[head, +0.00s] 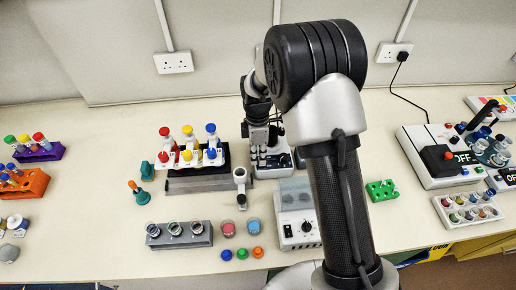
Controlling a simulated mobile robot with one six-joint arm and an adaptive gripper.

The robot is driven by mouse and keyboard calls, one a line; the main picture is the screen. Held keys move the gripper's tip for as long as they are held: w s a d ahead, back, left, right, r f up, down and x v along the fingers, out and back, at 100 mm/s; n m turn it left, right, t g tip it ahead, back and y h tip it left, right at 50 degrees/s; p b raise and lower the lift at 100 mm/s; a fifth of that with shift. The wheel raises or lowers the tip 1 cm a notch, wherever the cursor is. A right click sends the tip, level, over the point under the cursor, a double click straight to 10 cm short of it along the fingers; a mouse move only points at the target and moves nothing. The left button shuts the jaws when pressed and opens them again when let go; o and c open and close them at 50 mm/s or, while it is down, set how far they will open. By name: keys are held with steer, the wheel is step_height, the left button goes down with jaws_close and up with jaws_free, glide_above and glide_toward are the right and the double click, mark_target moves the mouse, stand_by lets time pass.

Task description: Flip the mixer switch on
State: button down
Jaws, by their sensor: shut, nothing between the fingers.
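A white device (420,142) on the right has a black box with a red top and a dark "OFF" label. Blue-capped tubes stand in a round holder (492,150) at its right. It looks like the mixer. My gripper (268,143) is shut and empty, pointing down at the back middle of the bench, far left of that device. It is in front of a small grey-white unit with knobs (271,162); touching or apart is unclear.
A tube rack (190,172) stands left of my gripper. A grey holder (180,235) with round cups and a white box with a dial (298,228) are at the front. A green block (382,190) and a vial tray (468,209) lie right of my arm. A black cable (398,92) runs to a wall socket.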

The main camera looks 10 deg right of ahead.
steer(key=shift+f, duration=0.25)
steer(key=shift+s+f, duration=0.25)
steer(key=shift+f, duration=0.15)
steer(key=shift+w, duration=0.1)
steer(key=shift+w+r, duration=0.2)
steer(key=shift+w, duration=0.55)
steer(key=shift+r, duration=0.15)
steer(key=shift+r+p, duration=0.35)
steer(key=shift+p, duration=0.1)
step_height(320, 180, up, 13)
steer(key=s+p, duration=0.1)
steer(key=p, duration=0.2)
steer(key=shift+s, duration=0.4)
